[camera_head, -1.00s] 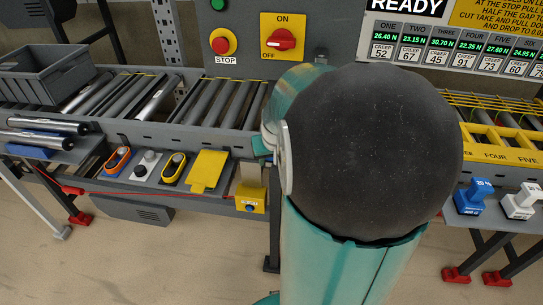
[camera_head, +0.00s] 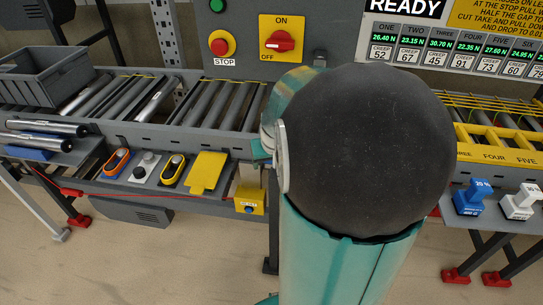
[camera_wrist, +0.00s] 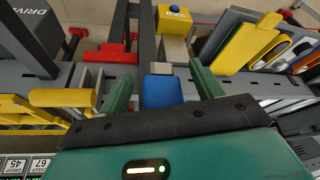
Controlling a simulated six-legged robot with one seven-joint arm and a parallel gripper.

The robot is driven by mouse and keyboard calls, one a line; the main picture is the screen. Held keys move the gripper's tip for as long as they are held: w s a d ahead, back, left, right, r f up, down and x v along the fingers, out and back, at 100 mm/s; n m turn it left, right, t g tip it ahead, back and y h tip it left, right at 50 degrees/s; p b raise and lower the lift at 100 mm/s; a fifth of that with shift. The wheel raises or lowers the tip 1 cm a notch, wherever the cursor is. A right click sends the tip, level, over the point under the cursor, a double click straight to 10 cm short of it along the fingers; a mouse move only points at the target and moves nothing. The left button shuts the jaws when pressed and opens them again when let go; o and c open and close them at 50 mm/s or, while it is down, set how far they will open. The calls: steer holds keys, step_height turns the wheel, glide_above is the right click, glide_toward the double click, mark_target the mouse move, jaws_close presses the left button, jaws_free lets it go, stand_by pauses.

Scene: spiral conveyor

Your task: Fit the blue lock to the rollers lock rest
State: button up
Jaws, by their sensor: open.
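A blue block (camera_wrist: 162,90), which looks like the blue lock, is in the middle of the wrist view. It lies between the two fingers of my gripper (camera_wrist: 162,88), with a visible gap to each finger. My gripper is open. In the head view my gripper and this block are hidden behind my arm. I cannot tell for certain which part is the rollers lock rest. A yellow box (camera_wrist: 173,18) with a blue button stands beyond the block, above a pale bracket (camera_wrist: 174,50); the box also shows in the head view (camera_head: 250,201).
A roller conveyor (camera_head: 115,98) runs along the back, with a grey crate (camera_head: 45,76) at left. A lower shelf holds a yellow plate (camera_head: 208,172) and colored tools. A control panel with a red switch (camera_head: 282,40) stands above. A blue weight (camera_head: 472,198) stands at right.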

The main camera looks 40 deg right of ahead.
steer(key=v, duration=1.3)
steer(key=shift+s+r, duration=0.2)
steer(key=shift+r, duration=0.1)
steer(key=shift+a, duration=0.1)
steer(key=s+a+n+t+y, duration=0.1)
steer(key=s+a+n, duration=0.1)
steer(key=a, duration=1)
steer(key=s+a+n+y, duration=0.1)
steer(key=s+a+n, duration=0.2)
steer(key=a, duration=0.8)
steer(key=shift+a+f+n+t, duration=0.2)
steer(key=shift+a+n+t, duration=0.2)
steer(key=shift+n, duration=0.1)
steer(key=shift+d, duration=0.1)
